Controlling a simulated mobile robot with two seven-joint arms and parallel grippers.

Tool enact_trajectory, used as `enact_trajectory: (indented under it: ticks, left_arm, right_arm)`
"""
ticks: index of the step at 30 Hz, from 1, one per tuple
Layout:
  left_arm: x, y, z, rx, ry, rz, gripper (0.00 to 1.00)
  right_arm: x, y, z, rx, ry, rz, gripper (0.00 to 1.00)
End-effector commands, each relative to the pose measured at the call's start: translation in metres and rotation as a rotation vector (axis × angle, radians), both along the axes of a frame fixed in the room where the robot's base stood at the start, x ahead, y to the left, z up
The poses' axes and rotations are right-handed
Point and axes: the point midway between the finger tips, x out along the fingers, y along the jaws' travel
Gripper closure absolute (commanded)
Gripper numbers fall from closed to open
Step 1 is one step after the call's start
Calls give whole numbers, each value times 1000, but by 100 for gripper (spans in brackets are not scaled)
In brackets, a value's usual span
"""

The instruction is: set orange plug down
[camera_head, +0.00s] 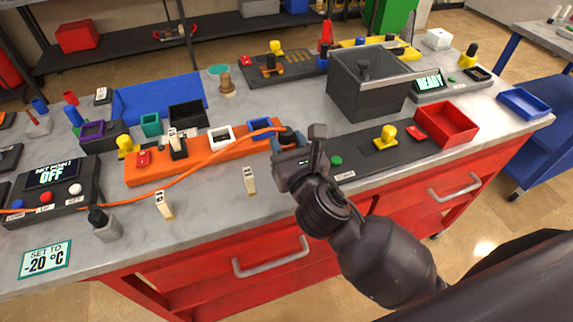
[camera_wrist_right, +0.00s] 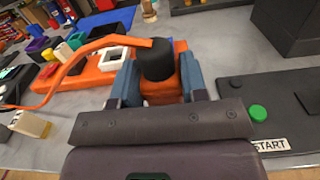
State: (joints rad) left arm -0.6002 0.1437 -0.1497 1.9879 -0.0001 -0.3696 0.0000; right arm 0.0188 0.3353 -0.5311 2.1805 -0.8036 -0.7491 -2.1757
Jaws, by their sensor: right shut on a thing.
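My right gripper (camera_head: 292,148) is at the right end of the orange block with sockets (camera_head: 190,160) on the bench. In the right wrist view its two blue-grey fingers (camera_wrist_right: 160,82) are shut on the orange plug (camera_wrist_right: 158,62). The plug has a black rounded top and an orange body, and an orange cable (camera_head: 215,156) runs from it left across the block toward the set-point box. I cannot tell whether the plug's underside touches anything; the gripper hides it. My left gripper is not in view.
Right of the gripper lies a dark panel with a green start button (camera_head: 336,160) and yellow knob (camera_head: 386,137). A dark open box (camera_head: 365,100) and red tray (camera_head: 445,122) stand beyond.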

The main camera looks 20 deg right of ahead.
Motion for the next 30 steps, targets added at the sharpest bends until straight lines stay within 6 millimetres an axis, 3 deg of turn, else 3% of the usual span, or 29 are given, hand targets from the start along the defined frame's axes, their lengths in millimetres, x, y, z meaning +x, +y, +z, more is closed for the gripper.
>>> enact_trajectory:
  ticks: [13,21,30]
  left_arm:
    - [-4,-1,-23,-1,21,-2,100]
    - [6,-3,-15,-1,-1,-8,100]
    - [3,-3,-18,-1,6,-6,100]
  right_arm:
    - [0,0,-56,1,2,-1,85]
    - [0,0,-58,0,-3,0,85]
    - [0,0,-63,1,-1,0,85]
